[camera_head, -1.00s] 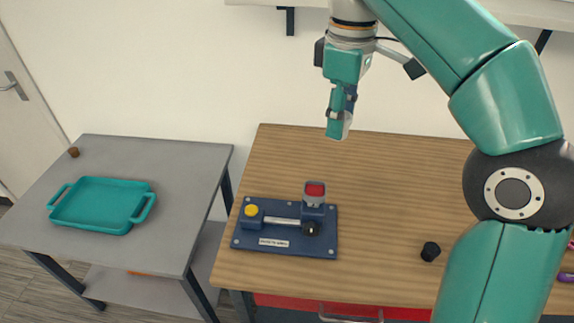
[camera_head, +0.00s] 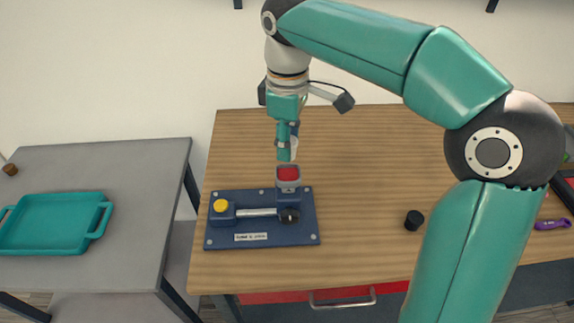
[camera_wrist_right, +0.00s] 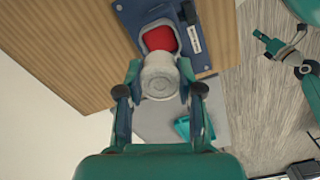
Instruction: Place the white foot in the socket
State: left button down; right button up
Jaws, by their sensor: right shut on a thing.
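My right gripper (camera_head: 287,151) is shut on the white foot (camera_wrist_right: 160,80), which hangs between its fingers in the right wrist view. In the head view the fingers mostly hide the foot (camera_head: 294,146). The socket (camera_head: 289,185) is a grey-rimmed cup with a red inside, at the back right of a blue fixture. The gripper is just above it. The right wrist view shows the red inside (camera_wrist_right: 160,39) beyond the foot; whether they touch I cannot tell. Teal parts, seemingly my left arm and gripper (camera_wrist_right: 265,43), show at the right of that view.
The blue fixture (camera_head: 263,240) carries a yellow button (camera_head: 221,206), a silver bar and a black knob (camera_head: 289,216). A small black cylinder (camera_head: 414,220) stands to the right on the wooden table (camera_head: 370,160). A teal tray (camera_head: 53,223) lies on the grey table (camera_head: 130,170).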

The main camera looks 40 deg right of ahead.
aim_at(288, 175)
jog(key=shift+f, duration=2.65)
jog(key=shift+f, duration=0.1)
jog(key=o, duration=1.1)
notch_tip(288, 175, up, 12)
jog(key=shift+r+p, duration=0.15)
jog(key=shift+p, duration=0.55)
